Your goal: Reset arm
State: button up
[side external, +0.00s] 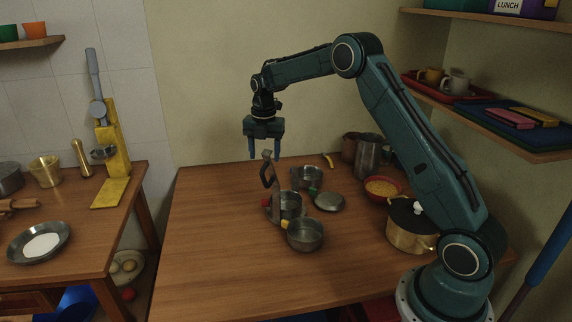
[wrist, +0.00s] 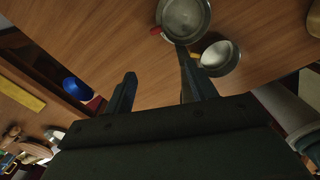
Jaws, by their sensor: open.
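My gripper (side external: 266,152) hangs pointing down above the wooden table, over the group of small pots. Its two blue fingers are apart, and nothing shows between them. In the wrist view the gripper (wrist: 155,92) also has its fingers spread, with bare wood and the table's edge beyond. My arm reaches across from its base at the lower right of the side view.
Small metal pots (side external: 305,236) stand mid-table below my gripper, near a dark upright handle (side external: 268,174). A brass pot (side external: 408,232) with a dark lid and a red bowl (side external: 383,181) sit at right. The table's front left (side external: 210,270) is clear. Shelves (side external: 500,130) jut out at right.

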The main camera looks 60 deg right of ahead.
jog(key=s+a+r+m, duration=0.1)
jog(key=s+r, duration=0.1)
jog(key=r, duration=0.1)
jog(key=s+a+r+m, duration=0.2)
jog(key=r, duration=0.1)
jog(key=s+a+r+m+t, duration=0.1)
jog(key=s+a+r+m, duration=0.1)
jog(key=r, duration=0.2)
jog(key=shift+s+a+r, duration=0.1)
jog(key=shift+s+a, duration=0.05)
jog(key=shift+s, duration=0.15)
jog(key=s+a+r+m+t, duration=0.2)
jog(key=s+a+r+m, duration=0.45)
jog(key=s, duration=0.35)
jog(key=s+a+m+t, duration=0.1)
jog(key=s+m, duration=0.4)
jog(key=s, duration=0.5)
jog(key=s+a+f+m+t, duration=0.1)
jog(key=s+a+m, duration=0.3)
jog(key=s, duration=0.6)
jog(key=shift+s+a+f+m, duration=0.2)
jog(key=shift+f+m, duration=0.1)
jog(key=shift+m, duration=0.75)
